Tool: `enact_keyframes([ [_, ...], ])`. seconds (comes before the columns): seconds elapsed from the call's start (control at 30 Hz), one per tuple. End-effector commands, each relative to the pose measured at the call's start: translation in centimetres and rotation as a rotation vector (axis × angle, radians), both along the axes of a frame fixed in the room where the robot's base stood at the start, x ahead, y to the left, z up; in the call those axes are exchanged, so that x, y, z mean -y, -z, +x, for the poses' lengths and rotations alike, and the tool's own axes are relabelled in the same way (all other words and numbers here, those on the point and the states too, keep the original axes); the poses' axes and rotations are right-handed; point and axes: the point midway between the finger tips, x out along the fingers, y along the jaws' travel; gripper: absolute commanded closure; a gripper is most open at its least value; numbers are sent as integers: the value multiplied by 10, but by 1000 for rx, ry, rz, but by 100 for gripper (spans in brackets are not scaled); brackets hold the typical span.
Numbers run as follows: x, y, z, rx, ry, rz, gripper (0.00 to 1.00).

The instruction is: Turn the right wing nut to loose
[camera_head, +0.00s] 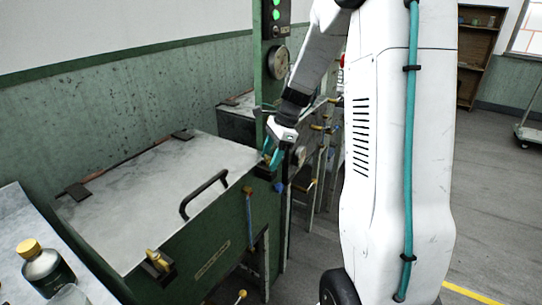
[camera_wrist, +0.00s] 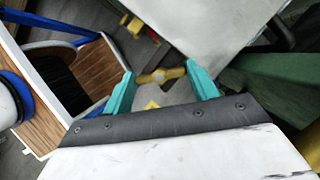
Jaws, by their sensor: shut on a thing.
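The right wing nut (camera_wrist: 160,76) is brass-yellow. In the wrist view it lies crosswise between the two teal fingers of my gripper (camera_wrist: 161,82), with one wing at each fingertip. My gripper is shut on it. In the head view my gripper (camera_head: 274,157) is at the right front corner of the basin's grey lid (camera_head: 150,190), and it hides most of the nut there. The left wing nut (camera_head: 155,259), also brass, stands at the lid's near front corner, away from my gripper. The lid lies flat on the green basin (camera_head: 215,250). How tight the nut is cannot be told.
A black handle (camera_head: 205,194) rises from the lid's front edge. A green post (camera_head: 262,75) with a gauge (camera_head: 278,62) stands close behind my gripper. A yellow-capped bottle (camera_head: 44,268) stands at the lower left. Open floor (camera_head: 490,200) lies to the right.

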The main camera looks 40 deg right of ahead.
Motion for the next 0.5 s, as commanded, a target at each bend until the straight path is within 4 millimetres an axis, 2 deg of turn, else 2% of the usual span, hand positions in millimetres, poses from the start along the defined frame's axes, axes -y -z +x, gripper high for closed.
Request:
enact_keyframes([
  [0.5, 1, -1, 4, 2, -461, -3, 65],
])
